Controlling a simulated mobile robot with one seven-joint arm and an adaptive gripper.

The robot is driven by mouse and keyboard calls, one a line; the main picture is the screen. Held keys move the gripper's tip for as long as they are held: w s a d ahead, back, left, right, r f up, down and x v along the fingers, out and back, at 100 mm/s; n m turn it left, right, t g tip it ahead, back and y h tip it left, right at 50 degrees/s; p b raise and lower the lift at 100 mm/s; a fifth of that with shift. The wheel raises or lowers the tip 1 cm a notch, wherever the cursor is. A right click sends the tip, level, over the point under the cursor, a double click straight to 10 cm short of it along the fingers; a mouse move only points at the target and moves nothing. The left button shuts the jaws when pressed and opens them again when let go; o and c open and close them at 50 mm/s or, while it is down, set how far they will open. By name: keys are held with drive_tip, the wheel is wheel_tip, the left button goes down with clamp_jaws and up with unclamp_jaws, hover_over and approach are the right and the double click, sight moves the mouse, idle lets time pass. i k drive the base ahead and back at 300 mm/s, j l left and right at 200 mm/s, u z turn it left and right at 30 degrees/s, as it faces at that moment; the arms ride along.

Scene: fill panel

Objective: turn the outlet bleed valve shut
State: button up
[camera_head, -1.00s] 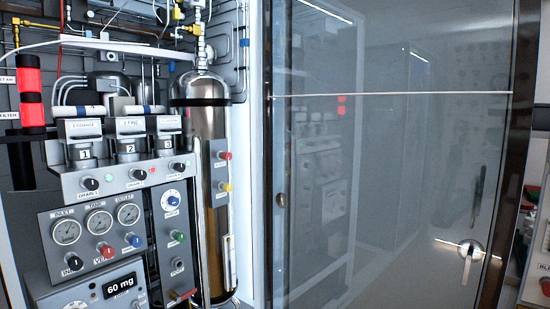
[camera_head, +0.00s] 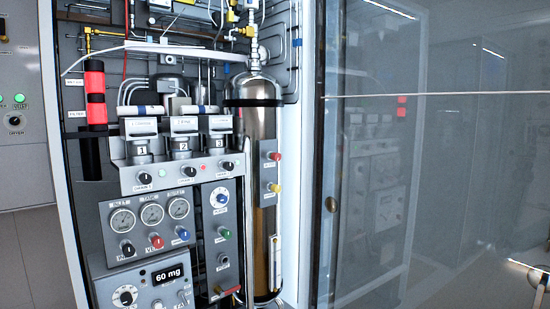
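The gauge panel (camera_head: 110,230) stands at the lower left of the head view, with three round gauges in a row. A blue knob (camera_head: 183,234) sits under the right-hand gauge (camera_head: 178,208), whose label looks like OUTLET. A red knob (camera_head: 156,241) is under the middle gauge and a black knob (camera_head: 128,249) under the left one. The blue knob's own label is too small to read, and I cannot tell how far it is turned. My gripper is not in view.
A box with a "60 mg" display (camera_head: 168,274) is below the gauges. A tall metal cylinder (camera_head: 262,150) stands right of the panel. A large glass door (camera_head: 440,200) fills the right side. A grey cabinet (camera_head: 20,150) stands at the left, with bare floor (camera_head: 40,260) below.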

sight(275, 156)
drive_tip(key=i+z, duration=0.4)
drive_tip(key=i, duration=0.95)
